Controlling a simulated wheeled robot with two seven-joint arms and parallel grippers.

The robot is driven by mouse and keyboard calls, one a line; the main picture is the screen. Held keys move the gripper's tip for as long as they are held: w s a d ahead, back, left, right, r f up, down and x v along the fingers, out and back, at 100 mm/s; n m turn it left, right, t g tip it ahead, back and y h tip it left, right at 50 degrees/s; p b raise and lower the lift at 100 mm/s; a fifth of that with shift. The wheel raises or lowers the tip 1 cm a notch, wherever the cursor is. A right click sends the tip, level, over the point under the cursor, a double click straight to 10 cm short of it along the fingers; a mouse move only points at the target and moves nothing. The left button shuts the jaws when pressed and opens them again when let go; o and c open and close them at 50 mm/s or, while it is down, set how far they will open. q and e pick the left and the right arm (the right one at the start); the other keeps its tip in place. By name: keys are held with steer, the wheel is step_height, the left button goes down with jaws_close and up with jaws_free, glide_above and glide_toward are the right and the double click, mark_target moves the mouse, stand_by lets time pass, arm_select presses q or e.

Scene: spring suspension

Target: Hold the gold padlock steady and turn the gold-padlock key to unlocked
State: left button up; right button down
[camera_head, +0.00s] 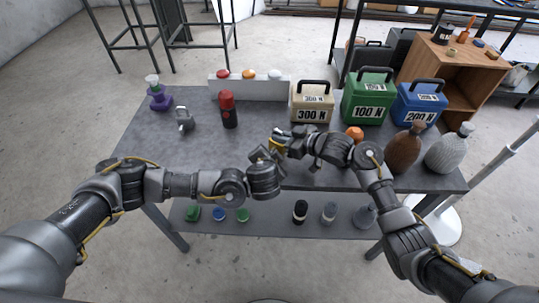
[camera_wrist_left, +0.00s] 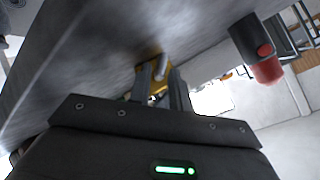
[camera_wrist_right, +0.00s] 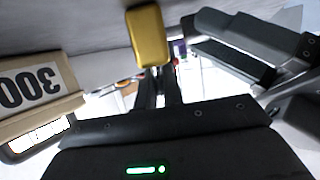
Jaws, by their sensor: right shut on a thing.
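The gold padlock (camera_head: 275,146) is between my two grippers near the table's front edge. In the left wrist view the gold padlock (camera_wrist_left: 152,72) shows its grey shackle on the side towards my left gripper (camera_wrist_left: 162,82). My left gripper's fingers look apart at the padlock; whether they touch it is unclear. In the right wrist view the gold padlock body (camera_wrist_right: 147,36) lies just beyond the tips of my right gripper (camera_wrist_right: 156,76). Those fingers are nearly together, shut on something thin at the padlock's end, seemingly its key. The key itself is hidden.
Boxes marked 300 N (camera_head: 311,105), 100 N (camera_head: 368,98) and 200 N (camera_head: 418,103) stand behind. A red-capped black cylinder (camera_head: 229,111) and a grey padlock-like piece (camera_head: 184,120) stand left. An orange ball (camera_head: 355,133) and brown bottle (camera_head: 405,150) are right. The table's left front is clear.

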arm_select(q)
steer(key=shift+w+f, duration=0.3)
steer(key=shift+w, duration=0.1)
